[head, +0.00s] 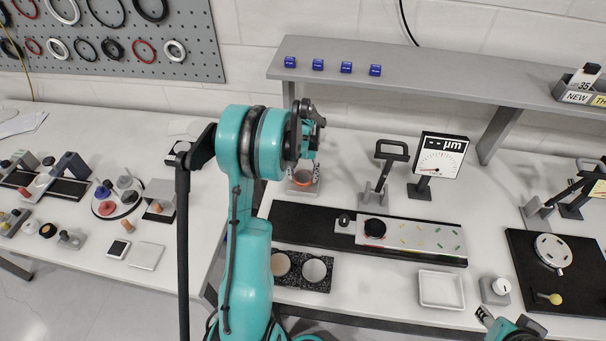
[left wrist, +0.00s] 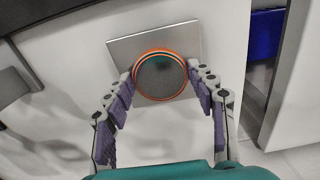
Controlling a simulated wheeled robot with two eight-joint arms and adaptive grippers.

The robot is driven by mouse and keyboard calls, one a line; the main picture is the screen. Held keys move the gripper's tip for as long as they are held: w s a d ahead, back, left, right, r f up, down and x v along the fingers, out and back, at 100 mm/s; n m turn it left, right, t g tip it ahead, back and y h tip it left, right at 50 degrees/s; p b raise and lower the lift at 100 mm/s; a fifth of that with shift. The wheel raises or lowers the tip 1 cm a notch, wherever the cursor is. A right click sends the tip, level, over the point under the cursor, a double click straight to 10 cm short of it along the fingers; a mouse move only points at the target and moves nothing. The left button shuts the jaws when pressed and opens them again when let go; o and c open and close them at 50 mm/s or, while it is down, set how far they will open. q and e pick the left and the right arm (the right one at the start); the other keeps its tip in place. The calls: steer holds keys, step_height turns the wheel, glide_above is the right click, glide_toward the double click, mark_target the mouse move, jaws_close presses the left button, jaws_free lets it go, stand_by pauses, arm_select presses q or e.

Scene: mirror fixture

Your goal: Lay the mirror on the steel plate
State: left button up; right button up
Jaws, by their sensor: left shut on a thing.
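The mirror (left wrist: 160,77) is a round dark disc with an orange rim. My left gripper (left wrist: 161,84) is shut on it, with one finger at each side of the rim. The square grey steel plate (left wrist: 184,34) is behind the mirror in the left wrist view, and its corners show around the disc. In the head view the mirror (head: 303,177) is below my left wrist, over the plate (head: 298,190). I cannot tell whether it touches the plate. My right gripper (head: 485,315) is only partly in view at the bottom right, and its jaws are unclear.
A black base with a metal slide (head: 425,236) lies in front of the plate. A stand with a black handle (head: 382,170) and a dial gauge (head: 440,157) stand to the right. A grey shelf (head: 430,78) runs behind. A white tray (head: 441,289) is near the front edge.

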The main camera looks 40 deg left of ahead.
stand_by(0.3)
arm_select(q)
steer(key=o, duration=1.3)
steer(key=shift+r+p, duration=0.85)
steer(key=shift+r, duration=0.65)
steer(key=shift+o, duration=0.4)
steer(key=o, duration=0.3)
steer(key=shift+o, duration=0.2)
